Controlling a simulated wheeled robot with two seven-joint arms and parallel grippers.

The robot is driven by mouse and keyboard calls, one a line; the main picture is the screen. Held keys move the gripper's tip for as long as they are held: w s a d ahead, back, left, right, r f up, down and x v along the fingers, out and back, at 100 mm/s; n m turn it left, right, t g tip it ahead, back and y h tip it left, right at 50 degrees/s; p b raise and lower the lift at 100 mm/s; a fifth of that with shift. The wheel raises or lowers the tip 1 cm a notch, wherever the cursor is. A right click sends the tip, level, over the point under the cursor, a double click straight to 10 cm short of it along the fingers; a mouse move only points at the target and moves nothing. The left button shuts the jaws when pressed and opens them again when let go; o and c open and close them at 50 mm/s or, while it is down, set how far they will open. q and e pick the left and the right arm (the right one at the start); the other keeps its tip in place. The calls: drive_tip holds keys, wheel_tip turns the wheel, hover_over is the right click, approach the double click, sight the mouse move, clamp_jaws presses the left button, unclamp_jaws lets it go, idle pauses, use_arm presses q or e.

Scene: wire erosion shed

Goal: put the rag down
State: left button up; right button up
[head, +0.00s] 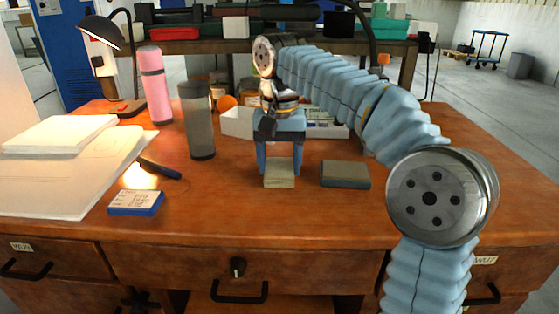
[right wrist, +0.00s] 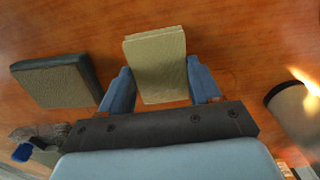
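The rag is a small folded pale olive-yellow pad (head: 279,180), low over the front middle of the desk. My right gripper (head: 280,165) reaches down from above with its two blue fingers on either side of it. In the right wrist view the rag (right wrist: 156,60) fills the gap between the fingertips (right wrist: 161,82) and both fingers appear to touch its sides. The rag juts out past the fingertips. I cannot tell whether its underside touches the wooden desk (head: 230,210). My left gripper is not in view.
A dark grey-green block (head: 345,175) lies just right of the rag. A grey tumbler (head: 197,125) and pink bottle (head: 155,85) stand to the left. A blue-edged card box (head: 136,203), dark pen-like tool (head: 160,170) and papers (head: 60,180) lie further left. The front strip of desk is clear.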

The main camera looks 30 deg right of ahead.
sight(280, 166)
drive_tip(key=o, duration=0.5)
drive_tip(key=shift+c, duration=0.2)
use_arm(q)
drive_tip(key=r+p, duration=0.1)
drive_tip(key=p, duration=0.1)
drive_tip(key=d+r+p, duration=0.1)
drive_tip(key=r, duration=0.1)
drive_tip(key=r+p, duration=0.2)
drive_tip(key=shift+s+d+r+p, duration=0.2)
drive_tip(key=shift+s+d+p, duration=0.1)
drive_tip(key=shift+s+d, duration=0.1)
use_arm(e)
wheel_tip(280, 166, up, 12)
drive_tip(key=shift+r, duration=0.2)
